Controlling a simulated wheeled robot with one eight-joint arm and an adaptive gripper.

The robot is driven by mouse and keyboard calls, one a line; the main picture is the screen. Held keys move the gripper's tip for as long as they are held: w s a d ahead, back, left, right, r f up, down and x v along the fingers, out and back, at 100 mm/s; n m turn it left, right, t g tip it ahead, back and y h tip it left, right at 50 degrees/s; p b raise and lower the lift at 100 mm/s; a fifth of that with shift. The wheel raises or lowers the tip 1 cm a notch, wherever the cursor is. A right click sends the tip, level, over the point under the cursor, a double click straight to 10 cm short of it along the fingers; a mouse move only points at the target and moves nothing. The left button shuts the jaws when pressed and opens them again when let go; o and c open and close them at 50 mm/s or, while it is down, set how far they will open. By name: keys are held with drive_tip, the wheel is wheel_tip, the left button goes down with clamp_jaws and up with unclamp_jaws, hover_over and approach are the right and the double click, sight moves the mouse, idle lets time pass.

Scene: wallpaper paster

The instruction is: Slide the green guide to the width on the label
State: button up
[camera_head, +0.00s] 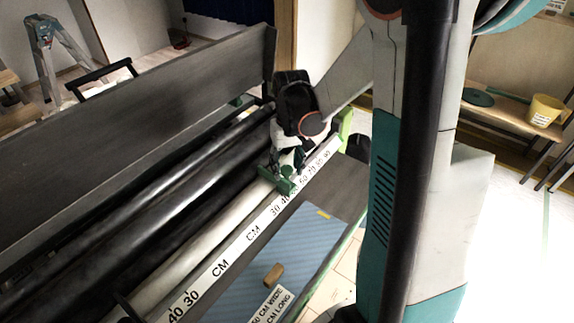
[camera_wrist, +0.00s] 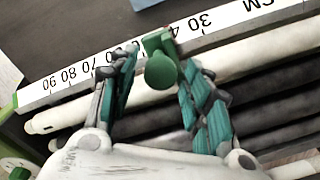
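The green guide (camera_head: 287,184) sits on the white ruler rail (camera_head: 236,247). In the wrist view the guide (camera_wrist: 162,66), with its round knob, stands between the 30 and the higher numbers, covering about where 40 is. My gripper (camera_wrist: 160,70) is open, with one teal finger on each side of the knob. The right finger is close to the knob; a gap shows at the left finger. In the head view my gripper (camera_head: 284,163) is above the guide. The white label (camera_head: 270,304) seems to read "50 CM WIDE" and "CM LONG"; its first digit is hard to tell.
A blue sheet (camera_head: 300,245) with a wooden block (camera_head: 273,274) lies on the table beside the rail. Long rollers (camera_head: 170,205) run behind the rail. A bright green end piece (camera_head: 345,124) stands at the rail's far end. The rail beyond the guide looks clear.

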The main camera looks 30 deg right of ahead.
clamp_jaws()
drive_tip(key=d, duration=0.1)
drive_tip(key=w+d, duration=0.1)
drive_tip(key=d, duration=0.2)
drive_tip(key=shift+w+d, duration=0.35)
drive_tip(key=shift+o, duration=1.9)
unclamp_jaws()
wheel_tip(320, 180, up, 12)
drive_tip(key=shift+d, duration=0.2)
